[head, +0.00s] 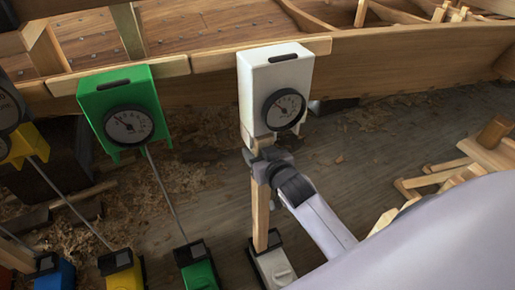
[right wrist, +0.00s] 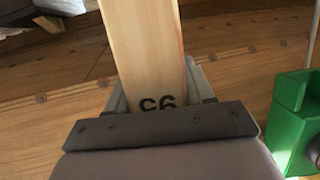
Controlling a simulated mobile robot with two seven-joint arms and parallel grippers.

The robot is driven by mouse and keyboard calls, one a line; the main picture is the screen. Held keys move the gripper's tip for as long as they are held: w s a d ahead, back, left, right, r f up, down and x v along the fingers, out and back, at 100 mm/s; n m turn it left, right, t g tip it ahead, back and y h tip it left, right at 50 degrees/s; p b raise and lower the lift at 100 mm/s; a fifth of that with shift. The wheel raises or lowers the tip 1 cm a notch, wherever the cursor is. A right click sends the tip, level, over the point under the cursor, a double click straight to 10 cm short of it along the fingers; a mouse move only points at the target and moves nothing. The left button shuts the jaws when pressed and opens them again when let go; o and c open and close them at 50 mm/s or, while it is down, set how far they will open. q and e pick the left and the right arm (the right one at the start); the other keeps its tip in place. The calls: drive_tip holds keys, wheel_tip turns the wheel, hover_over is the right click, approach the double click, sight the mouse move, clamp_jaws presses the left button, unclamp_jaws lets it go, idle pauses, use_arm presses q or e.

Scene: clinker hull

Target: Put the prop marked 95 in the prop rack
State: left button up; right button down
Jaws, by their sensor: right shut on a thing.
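The prop is a pale wooden post (head: 260,212), standing nearly upright under the white gauge box (head: 270,75). Its lower end is by a white foot block (head: 272,266); I cannot tell whether they touch. In the right wrist view the prop (right wrist: 143,50) carries dark digits, turned over and partly cut off by the gripper, that fit 95. My right gripper (head: 265,166) is shut around the prop just below the white box. A low wooden frame (head: 440,178) at the right may be the prop rack; my arm hides part of it. My left gripper is out of view.
The planked hull (head: 400,60) runs across the top. A green gauge box (head: 124,110) hangs at its edge, with a yellow one (head: 18,148) further left. Thin rods slope down to coloured foot blocks at the lower left. Bare floor (head: 350,150) lies between the prop and the wooden frame.

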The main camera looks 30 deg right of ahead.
sight(266, 145)
drive_tip(key=shift+f+p+v, duration=0.15)
drive_tip(key=shift+p+v, duration=0.35)
drive_tip(key=shift+v, duration=0.45)
drive_tip(key=shift+f+p+v, duration=0.15)
drive_tip(key=shift+p+v, duration=0.35)
drive_tip(key=shift+v, duration=0.5)
drive_tip(key=shift+s+p, duration=0.65)
drive_tip(key=shift+s, duration=0.95)
wheel_tip(266, 145, up, 6)
drive_tip(key=p, duration=0.7)
drive_tip(key=shift+r, duration=0.25)
